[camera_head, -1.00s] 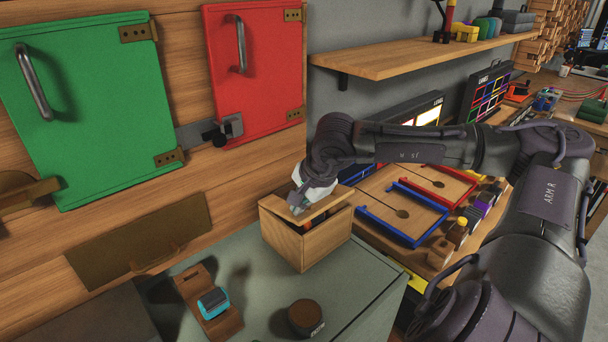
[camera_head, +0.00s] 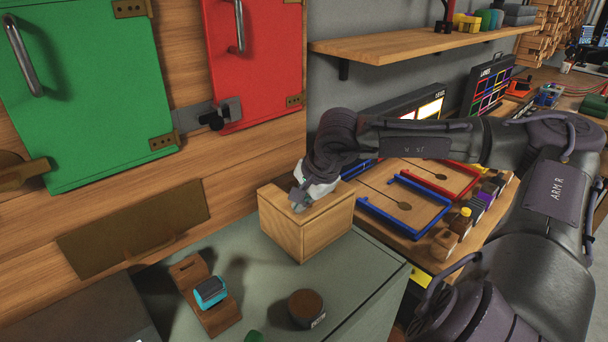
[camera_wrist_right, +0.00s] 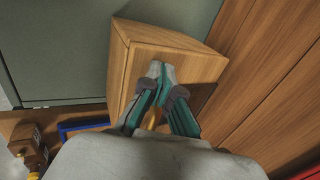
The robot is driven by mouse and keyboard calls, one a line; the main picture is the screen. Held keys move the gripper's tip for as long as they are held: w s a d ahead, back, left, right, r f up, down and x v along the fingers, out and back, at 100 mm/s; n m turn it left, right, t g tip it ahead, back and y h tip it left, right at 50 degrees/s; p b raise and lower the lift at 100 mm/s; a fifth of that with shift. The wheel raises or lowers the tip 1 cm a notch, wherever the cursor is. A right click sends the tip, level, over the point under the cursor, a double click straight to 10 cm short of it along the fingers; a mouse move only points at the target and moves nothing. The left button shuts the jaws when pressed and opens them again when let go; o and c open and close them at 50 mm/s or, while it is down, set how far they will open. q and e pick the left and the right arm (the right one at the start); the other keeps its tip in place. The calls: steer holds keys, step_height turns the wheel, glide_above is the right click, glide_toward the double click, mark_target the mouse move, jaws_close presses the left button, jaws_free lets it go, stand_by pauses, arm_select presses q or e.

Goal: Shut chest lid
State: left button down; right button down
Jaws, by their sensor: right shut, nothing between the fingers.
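The wooden chest (camera_head: 325,237) stands on the grey-green cabinet top in the head view. Its lid (camera_head: 279,202) lies flat on the box, and I see no gap along the visible edges. The chest also shows in the right wrist view (camera_wrist_right: 118,75). My right gripper (camera_head: 298,207) is at the lid's top, fingertips pointing down at it. In the right wrist view the fingertips (camera_wrist_right: 161,70) are together with nothing held, against or just over the wood; contact is not clear. My left gripper is in neither view.
A wooden stand with a teal item (camera_head: 210,292) and a dark round container (camera_head: 307,309) stand on the cabinet top (camera_head: 265,270) in front of the chest. A board with blue and red handles (camera_head: 405,205) lies right of it. A shelf (camera_head: 420,50) hangs above.

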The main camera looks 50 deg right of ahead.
steer(key=shift+r+p, duration=2.25)
steer(key=shift+r, duration=1.35)
steer(key=shift+f, duration=0.1)
